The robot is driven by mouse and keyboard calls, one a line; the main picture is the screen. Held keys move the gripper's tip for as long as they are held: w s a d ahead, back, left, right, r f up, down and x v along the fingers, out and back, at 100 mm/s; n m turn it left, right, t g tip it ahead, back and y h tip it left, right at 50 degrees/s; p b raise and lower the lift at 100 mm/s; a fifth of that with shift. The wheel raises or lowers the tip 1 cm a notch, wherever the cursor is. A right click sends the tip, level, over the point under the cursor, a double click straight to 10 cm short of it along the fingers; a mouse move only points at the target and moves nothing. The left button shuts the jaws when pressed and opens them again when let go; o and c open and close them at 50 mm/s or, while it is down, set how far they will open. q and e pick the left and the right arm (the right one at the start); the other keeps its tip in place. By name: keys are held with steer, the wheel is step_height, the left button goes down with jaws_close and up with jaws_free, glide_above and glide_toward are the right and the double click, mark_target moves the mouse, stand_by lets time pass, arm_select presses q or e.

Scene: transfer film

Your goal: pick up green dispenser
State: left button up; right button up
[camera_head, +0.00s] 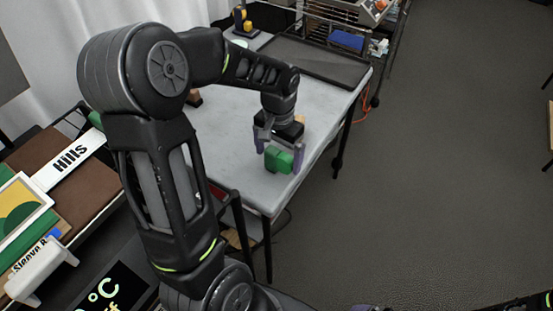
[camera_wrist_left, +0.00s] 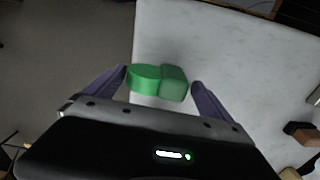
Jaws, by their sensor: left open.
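The green dispenser (camera_head: 279,159) stands on the white table (camera_head: 240,125) near its front right edge. In the left wrist view the green dispenser (camera_wrist_left: 158,82) shows a rounded part on the left and a darker block on the right. My left gripper (camera_head: 279,152) is above it, pointing down. Its purple fingers are open, one on each side of the dispenser; in the left wrist view the left gripper (camera_wrist_left: 160,84) has a small gap to it on both sides. My right gripper is not clearly in view.
A dark tray (camera_head: 315,58) lies at the table's far end, with a blue item (camera_head: 346,39) beyond it. A small brown object (camera_head: 194,97) sits on the table near my arm. The floor at right is clear.

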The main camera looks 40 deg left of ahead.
arm_select(q)
steer(key=shift+f, duration=0.1)
steer(key=shift+c, duration=0.4)
steer(key=c, duration=1.4)
steer(key=shift+c, duration=0.2)
steer(key=shift+c, duration=0.2)
step_height(320, 180, up, 10)
steer(key=shift+r, duration=0.1)
